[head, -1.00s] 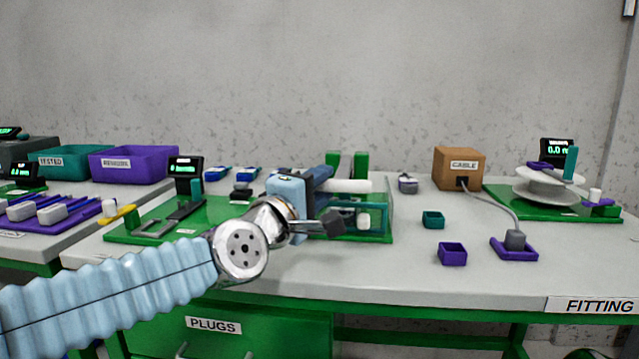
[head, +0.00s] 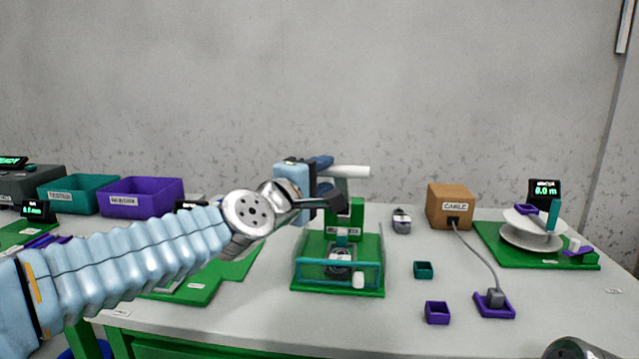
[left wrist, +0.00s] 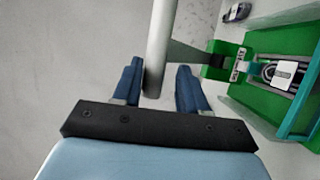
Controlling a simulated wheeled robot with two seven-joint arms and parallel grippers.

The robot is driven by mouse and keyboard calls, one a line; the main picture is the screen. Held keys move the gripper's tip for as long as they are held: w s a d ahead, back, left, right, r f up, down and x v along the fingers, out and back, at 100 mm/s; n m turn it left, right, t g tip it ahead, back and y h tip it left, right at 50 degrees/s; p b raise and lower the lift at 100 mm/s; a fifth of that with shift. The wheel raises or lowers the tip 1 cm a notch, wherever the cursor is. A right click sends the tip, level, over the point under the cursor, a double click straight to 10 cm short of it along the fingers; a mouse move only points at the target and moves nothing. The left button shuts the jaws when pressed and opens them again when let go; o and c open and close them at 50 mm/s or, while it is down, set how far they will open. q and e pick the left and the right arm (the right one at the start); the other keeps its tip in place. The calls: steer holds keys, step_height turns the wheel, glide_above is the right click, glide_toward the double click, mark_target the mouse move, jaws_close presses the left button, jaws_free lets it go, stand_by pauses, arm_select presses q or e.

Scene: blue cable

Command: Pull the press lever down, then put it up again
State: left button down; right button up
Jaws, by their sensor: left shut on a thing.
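The press (head: 340,275) stands on the bench with a green base, a green post and a clear teal-edged guard at its front. Its lever (head: 352,171) ends in a white bar, which lies level, high above the base and above the top of the green post. My left gripper (head: 322,170) is shut on the left part of this bar. In the left wrist view the white bar (left wrist: 160,45) runs between the two blue fingers (left wrist: 160,75). A grey and white piece (left wrist: 281,73) sits in the press.
Purple (head: 141,197) and teal (head: 79,195) bins stand at the left.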

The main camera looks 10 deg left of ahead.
arm_select(q)
steer(key=shift+w+r+p, duration=0.35)
steer(key=shift+w+r, duration=0.2)
steer(key=shift+w, duration=0.05)
steer(key=shift+f, duration=0.1)
steer(key=c, duration=1)
jaws_free()
steer(key=shift+w+f, duration=0.1)
steer(key=shift+o, duration=0.2)
steer(key=b+v, duration=0.3)
steer(key=v, duration=1.1)
steer(key=shift+r, duration=0.3)
steer(key=shift+d, duration=0.15)
